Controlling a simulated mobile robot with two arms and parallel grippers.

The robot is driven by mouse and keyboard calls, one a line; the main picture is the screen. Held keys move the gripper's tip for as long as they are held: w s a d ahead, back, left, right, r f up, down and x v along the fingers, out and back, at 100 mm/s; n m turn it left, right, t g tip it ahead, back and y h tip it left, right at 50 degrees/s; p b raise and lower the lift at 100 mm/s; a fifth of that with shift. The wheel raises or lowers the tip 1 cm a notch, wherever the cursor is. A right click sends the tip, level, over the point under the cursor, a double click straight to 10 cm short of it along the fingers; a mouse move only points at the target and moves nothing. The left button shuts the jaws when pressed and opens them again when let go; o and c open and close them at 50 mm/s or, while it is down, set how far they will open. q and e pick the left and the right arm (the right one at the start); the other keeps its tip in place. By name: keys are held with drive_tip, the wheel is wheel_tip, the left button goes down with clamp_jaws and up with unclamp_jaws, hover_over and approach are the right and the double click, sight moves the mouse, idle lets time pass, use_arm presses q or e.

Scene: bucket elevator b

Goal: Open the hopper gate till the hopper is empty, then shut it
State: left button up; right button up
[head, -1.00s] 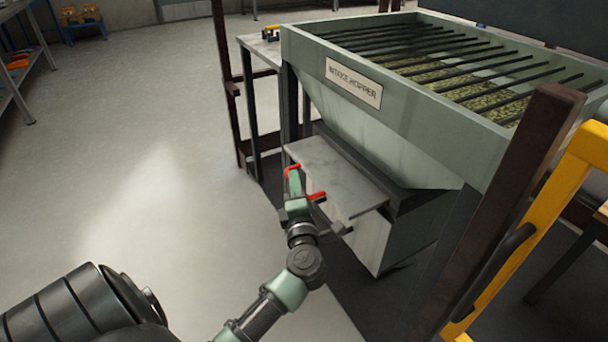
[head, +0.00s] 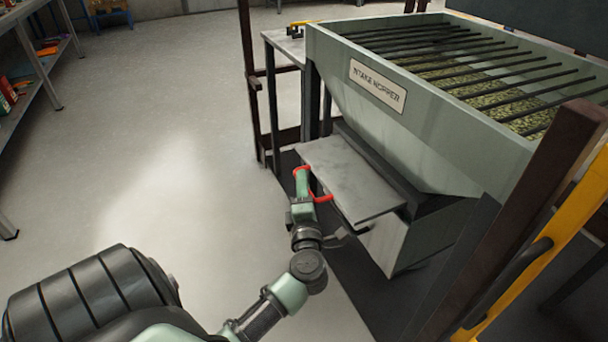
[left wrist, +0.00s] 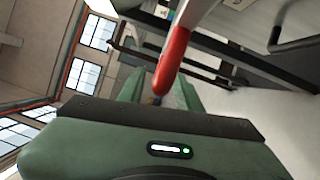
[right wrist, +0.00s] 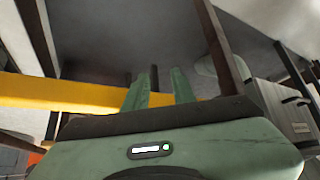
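The grey-green intake hopper (head: 440,120) stands at right in the head view, with green grain (head: 510,95) showing under its bar grate. The flat grey gate plate (head: 350,180) sticks out from the hopper's lower front. It has a red bar handle (head: 322,198) at its outer edge. My left gripper (head: 302,180) is at this handle, with red showing on both sides of it. My right gripper (right wrist: 160,92) is open and empty. The hopper outlet under the plate is hidden.
A dark brown post (head: 530,200) and a yellow rail (head: 555,230) stand close at right. A shelf rack (head: 45,65) is at far left. The floor (head: 180,130) left of the hopper is clear.

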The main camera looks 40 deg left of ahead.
use_arm(q)
drive_tip(key=shift+d+r, duration=0.1)
